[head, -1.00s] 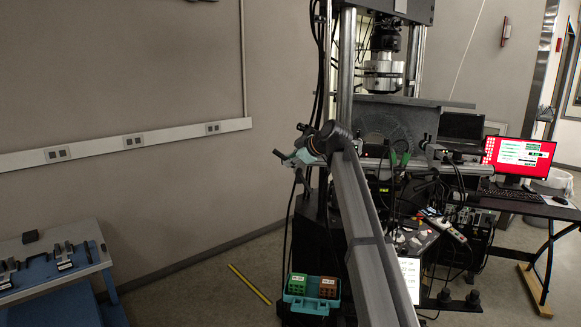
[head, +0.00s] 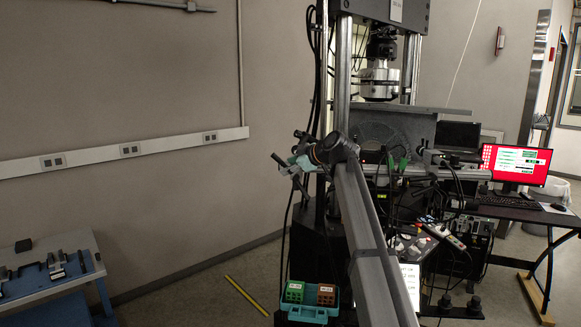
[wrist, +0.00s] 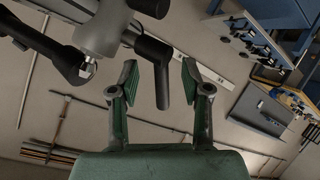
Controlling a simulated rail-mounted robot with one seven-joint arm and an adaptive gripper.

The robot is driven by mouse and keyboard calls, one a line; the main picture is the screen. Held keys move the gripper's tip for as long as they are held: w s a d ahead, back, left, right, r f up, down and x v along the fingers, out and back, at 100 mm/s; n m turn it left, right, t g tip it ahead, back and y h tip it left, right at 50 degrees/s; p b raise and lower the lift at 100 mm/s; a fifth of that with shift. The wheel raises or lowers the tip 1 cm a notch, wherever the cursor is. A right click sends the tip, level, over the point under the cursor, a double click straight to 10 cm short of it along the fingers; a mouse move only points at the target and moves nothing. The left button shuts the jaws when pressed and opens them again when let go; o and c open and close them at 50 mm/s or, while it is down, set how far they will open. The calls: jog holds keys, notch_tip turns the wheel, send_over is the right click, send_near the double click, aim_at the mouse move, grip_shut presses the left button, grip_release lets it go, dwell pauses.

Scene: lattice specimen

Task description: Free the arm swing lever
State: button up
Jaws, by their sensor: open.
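The black arm swing lever (wrist: 155,68) shows in the wrist view as a bent handle hanging from a grey metal clamp body (wrist: 103,28). My gripper (wrist: 160,76) is open, with one green-padded finger on each side of the lever's handle in the picture. Gaps show between the handle and both fingers. How deep the handle sits between them is hard to tell.
A black rod with a metal end (wrist: 62,55) lies left of the clamp in the wrist view. The testing machine (head: 381,80) stands close to my arm on the right. A teal box (head: 307,312) is low down, and a blue workbench (head: 58,283) stands at left.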

jog(key=v, duration=0.6)
dwell(0.6)
jog(key=v, duration=1.2)
dwell(0.4)
